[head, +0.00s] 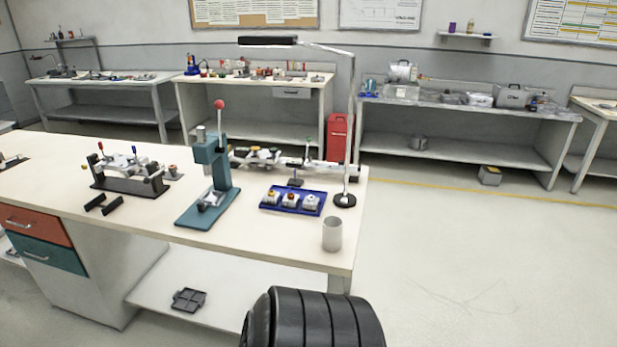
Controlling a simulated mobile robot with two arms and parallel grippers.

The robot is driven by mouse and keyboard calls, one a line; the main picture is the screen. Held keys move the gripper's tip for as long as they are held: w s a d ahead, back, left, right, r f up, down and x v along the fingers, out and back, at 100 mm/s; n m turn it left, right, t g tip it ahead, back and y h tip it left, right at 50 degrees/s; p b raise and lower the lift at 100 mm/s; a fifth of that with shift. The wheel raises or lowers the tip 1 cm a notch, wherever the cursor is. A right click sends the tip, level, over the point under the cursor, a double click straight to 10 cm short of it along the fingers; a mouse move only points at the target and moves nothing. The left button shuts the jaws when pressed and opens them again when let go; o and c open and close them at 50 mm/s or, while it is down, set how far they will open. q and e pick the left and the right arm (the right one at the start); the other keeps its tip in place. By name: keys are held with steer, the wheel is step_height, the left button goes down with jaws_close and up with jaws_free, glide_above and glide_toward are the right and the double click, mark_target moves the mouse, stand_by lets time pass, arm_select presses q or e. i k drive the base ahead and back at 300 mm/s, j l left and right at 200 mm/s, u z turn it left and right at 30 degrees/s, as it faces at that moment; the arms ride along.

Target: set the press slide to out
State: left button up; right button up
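The teal press (218,165) stands on the near workbench, with a red-knobbed lever raised upright above it. Its slide (211,199) is a small pale metal part low on the teal base, in front of the column. The slide is small at this distance, and I cannot tell its exact position along the base. Neither of my grippers is in view.
A blue tray (311,210) with several small parts lies right of the press. A grey cup (332,234) stands near the bench's right corner. A black fixture (128,182) is to the left. A lamp with a round black base (344,200) stands behind the cup.

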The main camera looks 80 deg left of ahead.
mark_target(214, 198)
steer(key=u, duration=2.9)
